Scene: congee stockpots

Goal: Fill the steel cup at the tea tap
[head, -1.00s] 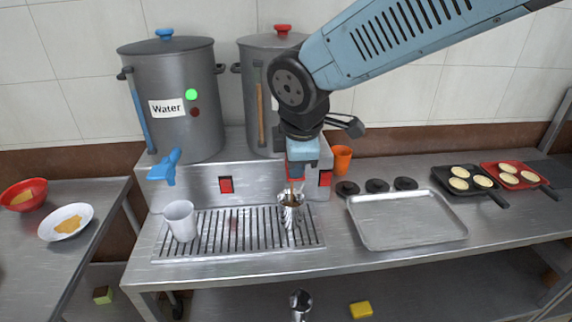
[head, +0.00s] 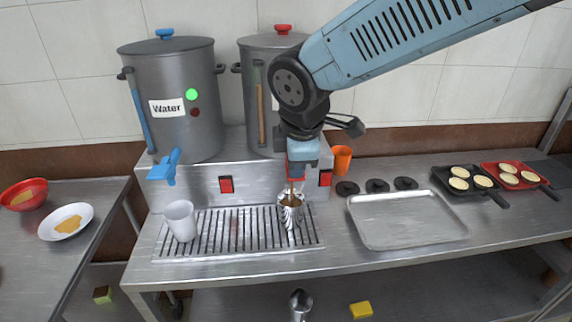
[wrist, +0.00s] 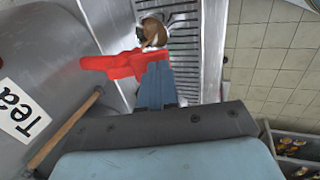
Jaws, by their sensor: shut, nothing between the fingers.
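The steel cup (head: 290,213) stands upright on the slatted drip tray below the tea tap. A thin brown stream (head: 291,187) runs down into it from the tap. The wrist view shows brown liquid (wrist: 153,31) at the cup's mouth; its exact level is hard to tell. The tea tap's red handle (wrist: 112,66) lies right at my fingertips, seemingly touching them. My gripper (wrist: 154,66) is shut with nothing between its fingers. In the head view my gripper (head: 297,168) is in front of the tap and hides most of it. The tea urn (head: 253,100) stands behind my arm.
The water urn (head: 172,125) with a blue tap (head: 165,167) stands left. A pale cup (head: 181,221) stands on the drip tray's (head: 232,250) left side. An orange cup (head: 341,159), an empty metal tray (head: 408,220) and pans (head: 462,190) are to the right.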

